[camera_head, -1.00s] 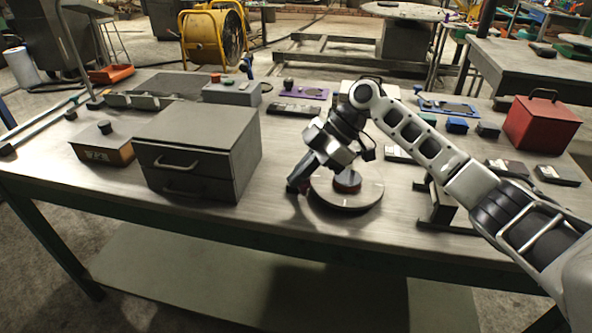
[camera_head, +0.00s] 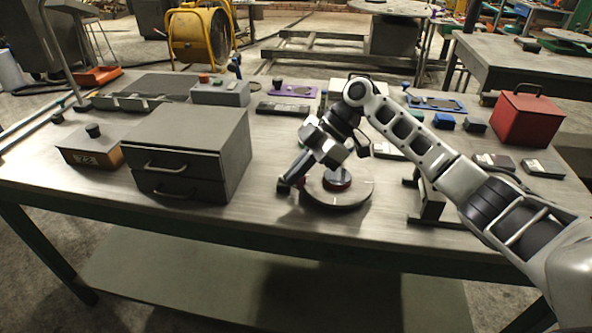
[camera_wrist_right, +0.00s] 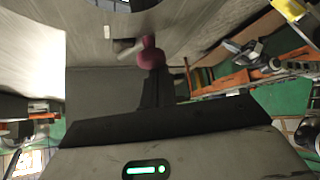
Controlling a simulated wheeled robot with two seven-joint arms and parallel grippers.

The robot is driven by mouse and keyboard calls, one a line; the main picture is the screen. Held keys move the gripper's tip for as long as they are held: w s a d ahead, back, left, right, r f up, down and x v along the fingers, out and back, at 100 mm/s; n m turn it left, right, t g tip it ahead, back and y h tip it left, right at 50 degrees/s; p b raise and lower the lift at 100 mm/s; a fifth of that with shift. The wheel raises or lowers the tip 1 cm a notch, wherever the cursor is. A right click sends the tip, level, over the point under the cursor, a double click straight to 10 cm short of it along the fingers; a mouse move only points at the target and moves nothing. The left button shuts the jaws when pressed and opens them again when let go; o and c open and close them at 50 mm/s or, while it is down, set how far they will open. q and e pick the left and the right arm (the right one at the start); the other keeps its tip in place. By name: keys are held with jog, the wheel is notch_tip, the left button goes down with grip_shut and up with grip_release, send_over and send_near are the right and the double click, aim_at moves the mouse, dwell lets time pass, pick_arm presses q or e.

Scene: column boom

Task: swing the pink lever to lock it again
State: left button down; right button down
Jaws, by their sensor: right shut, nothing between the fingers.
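The pink lever (camera_wrist_right: 151,53) shows in the right wrist view as a dark pink knob with a pale bar beside it. It lies right at the tips of my right gripper (camera_wrist_right: 157,88); I cannot tell whether they touch. In the head view, my right gripper (camera_head: 285,186) points down at the left edge of a round pale disc (camera_head: 348,198) with a dark red hub (camera_head: 337,179). Its fingers are shut and hold nothing. The lever is not clear there, hidden by the gripper. My left gripper is out of view.
A grey drawer cabinet (camera_head: 190,135) stands left of my right gripper. A small box with a knob (camera_head: 90,148) is farther left. A red box (camera_head: 523,118) stands at the right. Bare tabletop (camera_head: 250,212) lies in front of the disc.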

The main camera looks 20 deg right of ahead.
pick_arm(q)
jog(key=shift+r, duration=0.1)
pick_arm(e)
jog(key=shift+a, duration=0.1)
